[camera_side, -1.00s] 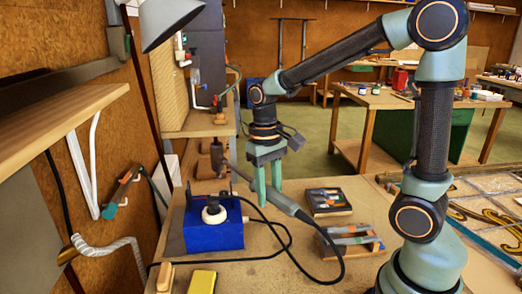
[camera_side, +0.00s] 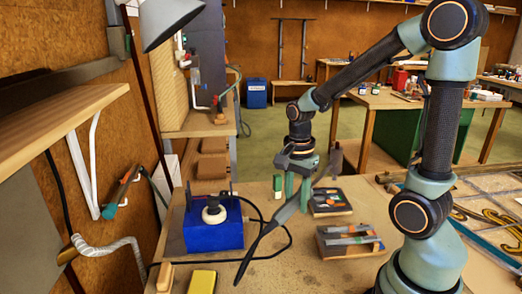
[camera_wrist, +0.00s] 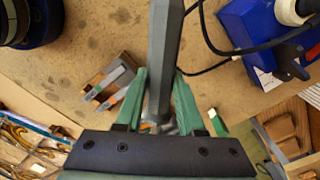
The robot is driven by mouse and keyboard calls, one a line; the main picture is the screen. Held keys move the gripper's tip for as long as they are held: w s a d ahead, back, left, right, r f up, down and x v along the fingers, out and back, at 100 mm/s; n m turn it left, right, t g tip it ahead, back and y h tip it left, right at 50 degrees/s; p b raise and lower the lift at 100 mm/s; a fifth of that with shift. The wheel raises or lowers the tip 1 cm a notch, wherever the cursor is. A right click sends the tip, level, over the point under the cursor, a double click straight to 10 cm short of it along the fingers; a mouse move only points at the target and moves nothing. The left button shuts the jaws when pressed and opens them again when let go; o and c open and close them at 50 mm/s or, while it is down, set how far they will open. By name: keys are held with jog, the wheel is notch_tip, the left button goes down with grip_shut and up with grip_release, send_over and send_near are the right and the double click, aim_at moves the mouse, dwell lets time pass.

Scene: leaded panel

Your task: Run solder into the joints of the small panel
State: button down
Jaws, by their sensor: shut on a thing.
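My gripper (camera_side: 298,190) is shut on a dark grey soldering iron (camera_side: 288,210), held above the bench. The iron slants across the side view, its lower end trailing to a black cable. In the wrist view the iron's handle (camera_wrist: 164,50) runs between the green fingers of my gripper (camera_wrist: 160,80). The iron's tip is hard to make out. A leaded panel with gold scrollwork (camera_side: 490,218) lies at the right, partly hidden by my arm. Part of the scrollwork (camera_wrist: 18,135) shows at lower left in the wrist view. I cannot make out any solder.
A blue soldering station (camera_side: 214,237) stands left of my gripper. A black tool tray (camera_side: 330,211) and a wooden tool tray (camera_side: 345,249) lie to its right. A yellow sponge (camera_side: 202,281) lies at the front. Cable loops cross the bench.

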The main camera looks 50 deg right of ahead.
jog(key=shift+f, duration=2.6)
jog(key=shift+a, duration=0.3)
jog(key=shift+f, duration=1.25)
dwell(3.7)
